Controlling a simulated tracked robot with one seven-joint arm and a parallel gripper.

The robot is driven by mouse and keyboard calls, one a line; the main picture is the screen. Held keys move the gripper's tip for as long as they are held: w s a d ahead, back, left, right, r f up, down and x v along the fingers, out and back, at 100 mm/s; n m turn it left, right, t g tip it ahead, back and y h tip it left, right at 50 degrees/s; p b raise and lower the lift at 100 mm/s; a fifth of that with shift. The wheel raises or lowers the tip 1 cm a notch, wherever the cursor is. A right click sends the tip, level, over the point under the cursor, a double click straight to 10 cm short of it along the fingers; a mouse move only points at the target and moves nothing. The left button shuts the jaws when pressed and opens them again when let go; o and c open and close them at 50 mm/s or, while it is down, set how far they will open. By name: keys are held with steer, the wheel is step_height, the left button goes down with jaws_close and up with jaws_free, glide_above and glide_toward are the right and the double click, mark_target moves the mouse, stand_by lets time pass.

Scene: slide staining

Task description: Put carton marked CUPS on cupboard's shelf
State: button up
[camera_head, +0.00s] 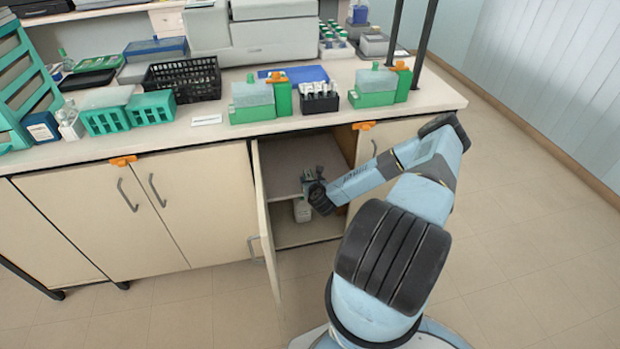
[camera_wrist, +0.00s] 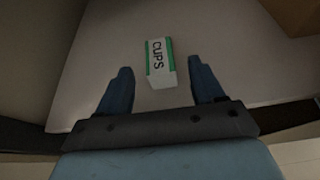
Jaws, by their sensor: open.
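The carton marked CUPS (camera_wrist: 160,62) is a small white box with green edges. In the wrist view it lies on the pale shelf (camera_wrist: 95,60), ahead of and between my open fingers. My gripper (camera_wrist: 162,88) is open, with a finger on either side of the carton's near end and no visible contact. In the head view my gripper (camera_head: 310,182) is inside the open cupboard (camera_head: 290,155), at the level of its shelf. The carton cannot be made out in the head view.
The cupboard door (camera_head: 268,240) stands open at the left of the opening. A white container (camera_head: 302,211) stands in the lower compartment. A brown box-like thing (camera_wrist: 295,14) is at the wrist view's upper right. The worktop (camera_head: 220,130) above holds racks and boxes.

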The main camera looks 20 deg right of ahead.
steer(key=v, duration=0.7)
steer(key=shift+s, duration=0.3)
steer(key=shift+a+r, duration=0.1)
